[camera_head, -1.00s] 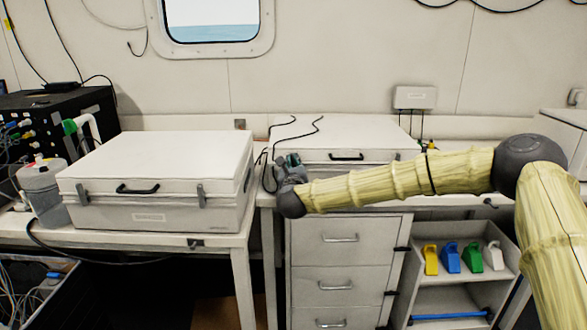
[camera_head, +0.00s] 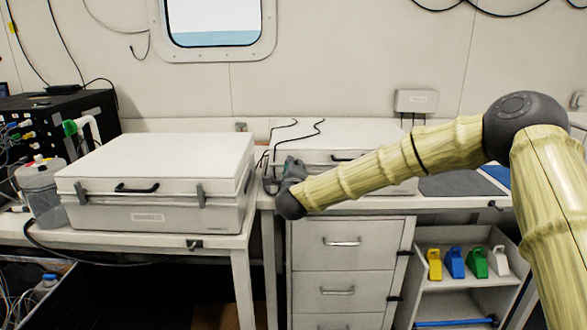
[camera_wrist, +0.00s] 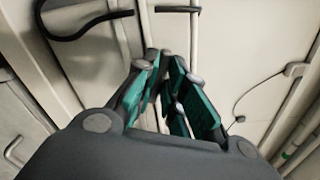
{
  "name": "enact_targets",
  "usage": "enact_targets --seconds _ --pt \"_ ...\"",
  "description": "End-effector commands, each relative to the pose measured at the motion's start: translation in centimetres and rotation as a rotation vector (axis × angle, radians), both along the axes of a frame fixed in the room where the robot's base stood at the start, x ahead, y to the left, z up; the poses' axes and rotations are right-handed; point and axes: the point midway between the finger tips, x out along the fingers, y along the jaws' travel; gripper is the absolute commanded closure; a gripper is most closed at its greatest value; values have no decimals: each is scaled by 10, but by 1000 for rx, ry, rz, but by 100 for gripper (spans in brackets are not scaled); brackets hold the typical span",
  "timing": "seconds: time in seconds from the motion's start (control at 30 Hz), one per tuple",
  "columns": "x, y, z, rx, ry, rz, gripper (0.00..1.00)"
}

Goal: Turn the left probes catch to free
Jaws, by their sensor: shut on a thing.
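A white lidded case (camera_head: 355,131) with a dark front handle stands on the right bench. My gripper (camera_head: 291,162) is at the left end of this case's front, where the left catch is hidden behind it. In the wrist view my gripper (camera_wrist: 167,75) has its green-padded fingers close together at the tips, against pale surfaces. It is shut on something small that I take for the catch. The fingers cover it, so I cannot tell its angle.
Another white case (camera_head: 150,211) with two grey front catches stands on the left bench. Black cables (camera_head: 318,127) lie over the right case's lid. Drawers (camera_head: 338,241) are below my forearm. Coloured scoops (camera_head: 454,261) stand on a shelf at right.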

Motion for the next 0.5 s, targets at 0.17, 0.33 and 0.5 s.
enact_targets --seconds 0.17,0.33,0.5 --pt "0 1 0 -151 -1 0 100" --pt "0 1 -2 -267 0 0 100" --pt "0 1 -2 -349 0 1 100"
